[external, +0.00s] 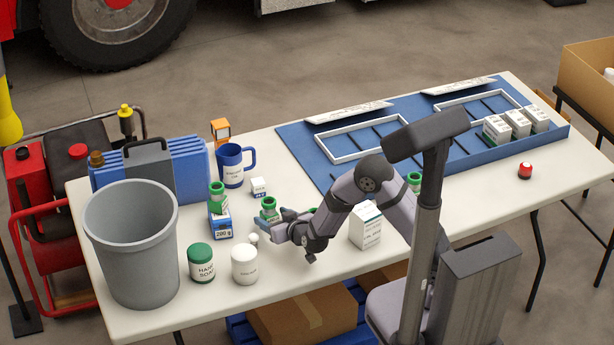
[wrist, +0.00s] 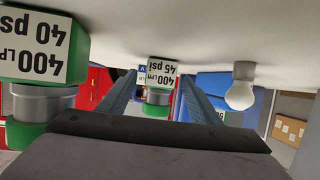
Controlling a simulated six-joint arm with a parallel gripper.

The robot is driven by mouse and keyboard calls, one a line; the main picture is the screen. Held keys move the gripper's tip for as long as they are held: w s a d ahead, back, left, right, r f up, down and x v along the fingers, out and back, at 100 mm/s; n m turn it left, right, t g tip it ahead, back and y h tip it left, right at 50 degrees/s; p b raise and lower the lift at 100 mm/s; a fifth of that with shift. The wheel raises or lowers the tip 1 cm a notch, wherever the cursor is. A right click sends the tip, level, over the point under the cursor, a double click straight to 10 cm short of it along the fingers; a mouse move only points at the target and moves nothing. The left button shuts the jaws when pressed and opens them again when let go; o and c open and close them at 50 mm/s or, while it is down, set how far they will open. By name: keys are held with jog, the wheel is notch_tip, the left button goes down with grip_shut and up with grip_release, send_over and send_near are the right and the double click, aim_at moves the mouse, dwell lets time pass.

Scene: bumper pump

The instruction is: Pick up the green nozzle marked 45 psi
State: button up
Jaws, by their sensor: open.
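The green nozzle labelled 400 LPM 45 psi (wrist: 158,97) shows upside down in the wrist view, framed between my two blue fingers. It looks smaller than the nearby nozzle, so it seems to stand ahead of the fingertips. In the external view it appears to be the green nozzle (external: 217,196) by the blue 200 g box. My gripper (external: 280,218) is open and empty, low over the table and pointing left. A second green nozzle, labelled 400 LPM 40 psi (wrist: 36,55), is close beside my gripper; it seems to be the nozzle (external: 268,210) in the external view.
A white bulb (wrist: 240,87) is on the other side of my gripper. The blue 200 g box (external: 221,224), green-lidded jar (external: 201,264), white jar (external: 245,266), grey bin (external: 130,245) and blue mug (external: 231,172) crowd this end. Another green nozzle (external: 414,181) is behind my arm.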

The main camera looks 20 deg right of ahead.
jog(key=shift+c, duration=0.4)
jog(key=c, duration=1.2)
jog(key=shift+r, duration=0.15)
notch_tip(320, 180, up, 10)
jog(key=shift+f+p, duration=0.1)
jog(key=shift+p, duration=0.95)
